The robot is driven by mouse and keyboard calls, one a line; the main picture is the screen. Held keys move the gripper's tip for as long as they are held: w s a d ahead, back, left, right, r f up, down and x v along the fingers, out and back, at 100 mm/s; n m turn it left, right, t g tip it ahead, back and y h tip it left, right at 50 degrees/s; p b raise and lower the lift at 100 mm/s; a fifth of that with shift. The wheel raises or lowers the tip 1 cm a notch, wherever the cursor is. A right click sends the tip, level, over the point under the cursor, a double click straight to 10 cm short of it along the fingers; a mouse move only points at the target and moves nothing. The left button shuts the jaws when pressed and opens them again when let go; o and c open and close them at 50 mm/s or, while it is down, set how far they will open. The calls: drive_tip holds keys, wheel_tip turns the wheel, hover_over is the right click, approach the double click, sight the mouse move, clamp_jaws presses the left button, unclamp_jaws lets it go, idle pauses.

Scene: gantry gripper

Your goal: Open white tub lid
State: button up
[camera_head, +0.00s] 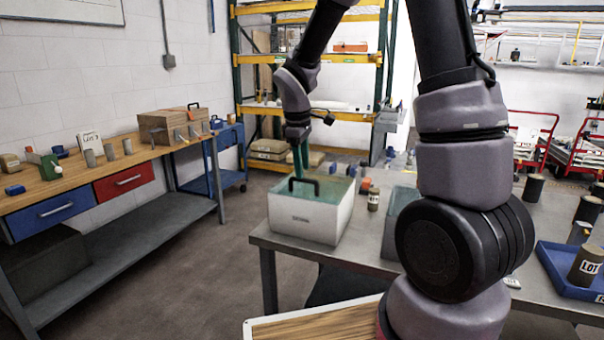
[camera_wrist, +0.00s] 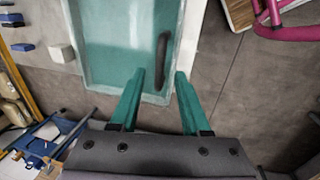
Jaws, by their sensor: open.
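The white tub (camera_head: 308,222) stands on the near left corner of the metal table. A teal lid (camera_head: 330,190) lies over its top and also fills much of the wrist view (camera_wrist: 105,50). A black bar handle (camera_head: 303,181) stands up from the lid; it also shows in the wrist view (camera_wrist: 163,55). My gripper (camera_head: 300,172) points down over the lid, close to the handle. In the wrist view, its teal fingers (camera_wrist: 160,74) are apart, one on each side of the handle's near end. No contact shows, and I cannot tell the exact height gap.
The metal table (camera_head: 345,253) also holds a small labelled can (camera_head: 373,199) right of the tub and a blue tray (camera_head: 560,262) at the far right. A wooden workbench (camera_head: 95,172) stands left across open floor. Yellow shelving (camera_head: 345,60) stands behind.

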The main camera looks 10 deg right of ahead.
drive_tip(key=shift+w+d+f, duration=0.1)
drive_tip(key=shift+f, duration=0.6)
drive_tip(key=shift+w+d+f, duration=0.1)
drive_tip(key=shift+f, duration=0.55)
clamp_jaws()
idle(0.4)
